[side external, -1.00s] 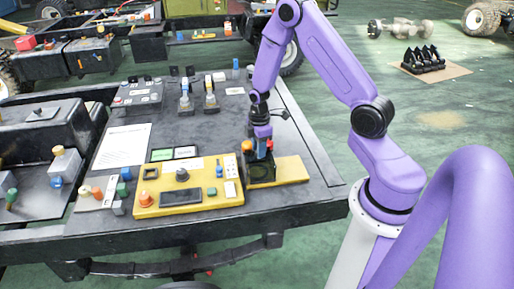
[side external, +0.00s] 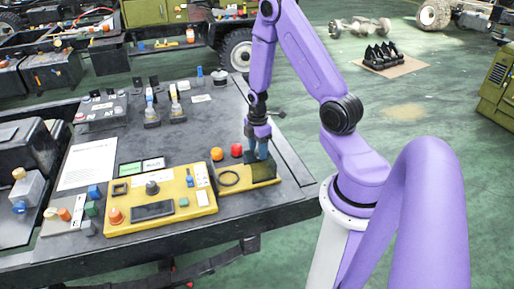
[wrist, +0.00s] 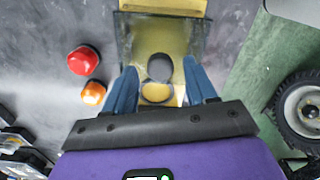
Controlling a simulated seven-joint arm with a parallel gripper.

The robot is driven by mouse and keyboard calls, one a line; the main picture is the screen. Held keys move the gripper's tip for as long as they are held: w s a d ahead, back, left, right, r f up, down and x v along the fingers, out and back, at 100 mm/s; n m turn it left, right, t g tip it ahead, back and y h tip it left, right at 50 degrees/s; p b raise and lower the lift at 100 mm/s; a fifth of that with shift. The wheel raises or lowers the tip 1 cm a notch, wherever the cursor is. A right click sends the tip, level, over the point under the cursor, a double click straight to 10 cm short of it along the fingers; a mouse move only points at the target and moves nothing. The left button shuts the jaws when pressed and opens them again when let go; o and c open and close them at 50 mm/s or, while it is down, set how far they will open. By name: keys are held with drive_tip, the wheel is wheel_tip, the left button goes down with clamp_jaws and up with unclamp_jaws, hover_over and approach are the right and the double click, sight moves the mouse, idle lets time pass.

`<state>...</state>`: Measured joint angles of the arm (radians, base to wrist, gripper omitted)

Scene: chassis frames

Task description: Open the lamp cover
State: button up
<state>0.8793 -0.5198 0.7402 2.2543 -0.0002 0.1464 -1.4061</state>
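The lamp cover (side external: 265,172) is a dark, see-through piece at the right end of a yellow base plate (side external: 236,187). My gripper (side external: 262,158) is low over the cover. In the wrist view the smoky cover (wrist: 190,40) lies ahead of and between the blue fingers of my gripper (wrist: 160,72). The fingers are wide apart at its two sides, and I cannot tell whether they touch it.
A red button (side external: 237,150) and an orange button (side external: 217,153) stand behind the plate. A yellow control box (side external: 160,203) is to its left. A white sheet (side external: 88,163) lies farther left. The dark tabletop (side external: 290,198) is clear to the right.

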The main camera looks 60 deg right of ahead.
drive_tip(key=shift+r, duration=0.1)
wheel_tip(320, 180, up, 17)
idle(0.9)
drive_tip(key=shift+r, duration=0.1)
drive_tip(key=s+a+r, duration=0.1)
drive_tip(key=s+a, duration=0.1)
drive_tip(key=a, duration=0.6)
drive_tip(key=s+a+r, duration=0.2)
drive_tip(key=a, duration=0.7)
drive_tip(key=s+a, duration=0.4)
drive_tip(key=s, duration=0.3)
drive_tip(key=s+a+r, duration=0.1)
drive_tip(key=s+a, duration=0.3)
drive_tip(key=s, duration=0.3)
drive_tip(key=shift+s+a+n, duration=0.25)
drive_tip(key=shift+s+n, duration=0.05)
